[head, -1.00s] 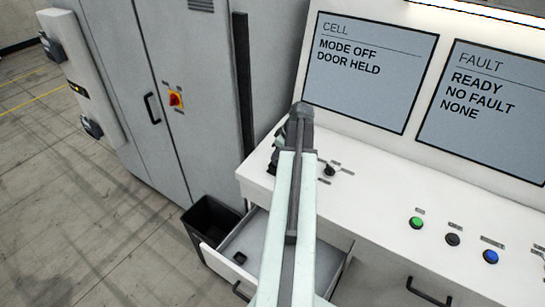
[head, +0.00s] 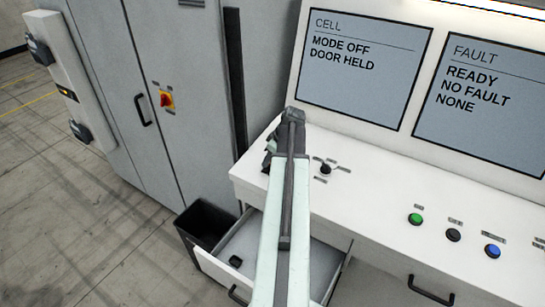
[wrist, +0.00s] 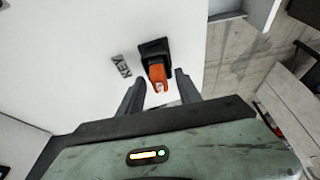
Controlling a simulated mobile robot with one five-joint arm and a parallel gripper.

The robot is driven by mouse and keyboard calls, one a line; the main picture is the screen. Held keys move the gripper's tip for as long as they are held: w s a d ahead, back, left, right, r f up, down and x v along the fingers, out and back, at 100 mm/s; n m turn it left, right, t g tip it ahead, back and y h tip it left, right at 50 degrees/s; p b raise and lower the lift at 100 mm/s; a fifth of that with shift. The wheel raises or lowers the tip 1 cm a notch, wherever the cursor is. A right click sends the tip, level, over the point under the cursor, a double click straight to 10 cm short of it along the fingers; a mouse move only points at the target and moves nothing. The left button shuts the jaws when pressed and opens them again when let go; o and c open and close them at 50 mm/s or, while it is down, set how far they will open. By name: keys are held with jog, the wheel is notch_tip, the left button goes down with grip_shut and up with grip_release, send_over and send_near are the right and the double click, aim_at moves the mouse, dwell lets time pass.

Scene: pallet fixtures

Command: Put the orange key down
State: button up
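In the wrist view, the orange key (wrist: 157,74) sits at a black holder (wrist: 154,50) on a white surface, beside a label reading KEY. My gripper (wrist: 161,82) is open, with its two dark fingers apart on either side of the key's near end. A gap shows between the key and each finger. In the head view, my gripper (head: 274,150) is over the left end of the white console (head: 370,205); the key is hidden there.
Below the console's left end, a drawer (head: 218,268) stands open with a small dark item (head: 235,261) inside. A black bin (head: 205,222) stands left of it. A grey cabinet (head: 185,90) is at the left. A black knob (head: 325,169) is close right of my arm.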

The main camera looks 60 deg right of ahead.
jog(key=shift+r, duration=0.1)
jog(key=shift+r+p, duration=0.2)
jog(key=shift+p, duration=0.1)
jog(key=p+v, duration=1.1)
jog(key=v, duration=0.1)
jog(key=shift+f, duration=0.15)
